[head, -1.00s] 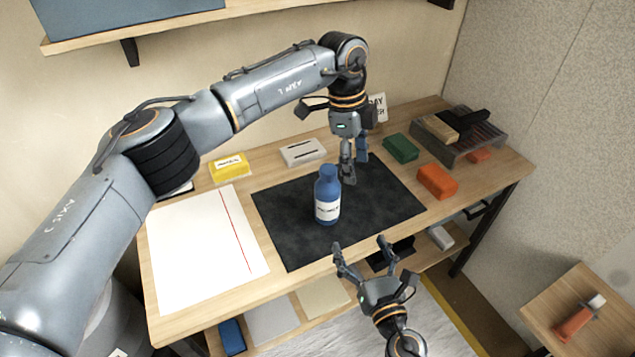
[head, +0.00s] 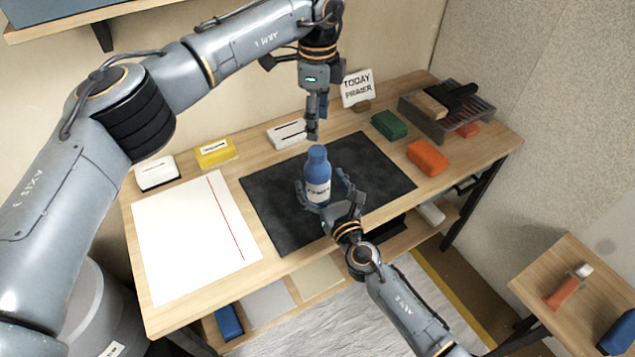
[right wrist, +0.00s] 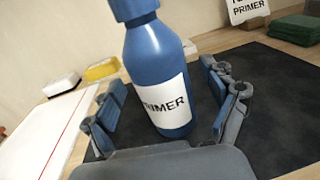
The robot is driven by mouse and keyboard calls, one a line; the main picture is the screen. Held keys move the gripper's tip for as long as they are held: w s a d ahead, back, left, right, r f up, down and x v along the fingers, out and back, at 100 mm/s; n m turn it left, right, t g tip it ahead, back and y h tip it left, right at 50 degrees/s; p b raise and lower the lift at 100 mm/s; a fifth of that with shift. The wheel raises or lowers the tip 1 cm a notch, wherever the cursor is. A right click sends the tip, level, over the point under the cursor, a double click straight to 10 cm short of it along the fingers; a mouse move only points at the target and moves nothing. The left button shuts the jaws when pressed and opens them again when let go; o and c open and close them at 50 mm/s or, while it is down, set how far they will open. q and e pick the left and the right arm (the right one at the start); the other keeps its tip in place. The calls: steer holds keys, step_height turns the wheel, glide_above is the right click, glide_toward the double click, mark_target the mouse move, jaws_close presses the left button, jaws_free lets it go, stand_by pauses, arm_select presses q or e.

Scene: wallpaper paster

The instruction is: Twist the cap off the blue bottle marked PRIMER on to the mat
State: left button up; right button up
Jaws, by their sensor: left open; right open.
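The blue bottle (head: 317,172) with a white PRIMER label stands upright on the dark mat (head: 275,220), its blue cap (head: 317,151) on top. In the right wrist view the bottle (right wrist: 155,60) stands between the open fingers of my right gripper (right wrist: 165,110), with gaps visible on both sides. In the head view my right gripper (head: 326,192) is around the bottle's lower body from the front. My left gripper (head: 313,130) is open and points down, just above and behind the cap. Its fingers look edge-on, and I cannot tell the exact height gap.
A card reading TODAY PRIMER (head: 358,88) stands at the back. White paper (head: 190,235) with a red line lies left of the mat. The mat is otherwise clear.

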steer(key=shift+x, duration=1.05)
